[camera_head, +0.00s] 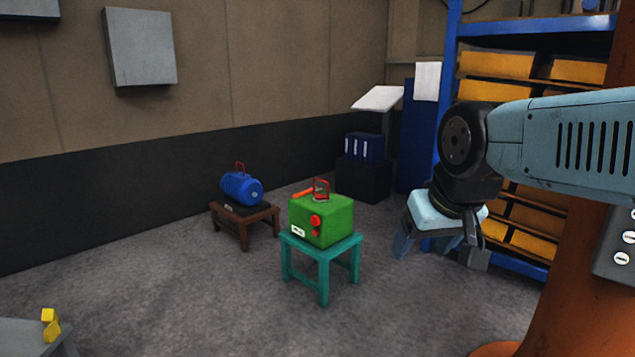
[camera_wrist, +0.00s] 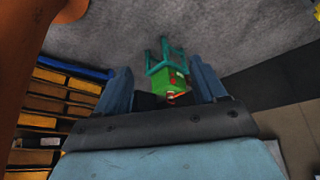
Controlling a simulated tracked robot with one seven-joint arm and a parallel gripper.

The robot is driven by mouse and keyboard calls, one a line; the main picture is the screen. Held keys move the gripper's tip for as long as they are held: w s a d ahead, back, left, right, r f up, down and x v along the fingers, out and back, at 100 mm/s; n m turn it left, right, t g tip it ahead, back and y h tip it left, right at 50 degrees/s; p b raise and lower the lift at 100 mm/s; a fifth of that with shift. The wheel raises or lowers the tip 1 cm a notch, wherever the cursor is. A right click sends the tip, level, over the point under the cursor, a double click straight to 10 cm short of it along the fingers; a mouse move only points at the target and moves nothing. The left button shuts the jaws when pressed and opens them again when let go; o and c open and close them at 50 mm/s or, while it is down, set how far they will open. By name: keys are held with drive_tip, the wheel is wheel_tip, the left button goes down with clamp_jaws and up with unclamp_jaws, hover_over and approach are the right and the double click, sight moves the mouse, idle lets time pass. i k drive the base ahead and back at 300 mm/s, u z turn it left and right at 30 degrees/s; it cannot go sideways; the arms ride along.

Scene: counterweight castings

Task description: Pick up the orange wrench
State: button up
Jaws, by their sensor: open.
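The orange wrench (camera_head: 303,193) appears to lie on top of a green box (camera_head: 322,222), beside a red handle (camera_head: 321,188). The green box stands on a teal stool (camera_head: 291,245). In the wrist view the green box (camera_wrist: 165,78) shows beyond my fingers, with a small reddish-orange bit near its edge; I cannot tell whether that is the wrench. My gripper (camera_head: 432,254) is open and empty, in the air to the right of the stool. Its two blue fingers (camera_wrist: 164,85) stand apart in the wrist view.
A blue tank (camera_head: 241,188) sits on a brown stool (camera_head: 231,223) behind and left. A blue shelf rack (camera_head: 447,75) with yellow bins (camera_head: 497,66) stands at right. A grey table corner (camera_head: 28,340) with yellow pieces is at lower left. Floor around the teal stool is clear.

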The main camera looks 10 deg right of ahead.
sight(307, 192)
drive_tip(key=u, duration=0.25)
drive_tip(key=i, duration=0.85)
drive_tip(key=u, duration=0.55)
drive_tip(key=i, duration=2.2)
drive_tip(key=z, duration=0.75)
drive_tip(key=i, duration=1.15)
drive_tip(key=z, duration=0.6)
drive_tip(key=k, duration=0.7)
drive_tip(key=z, duration=0.15)
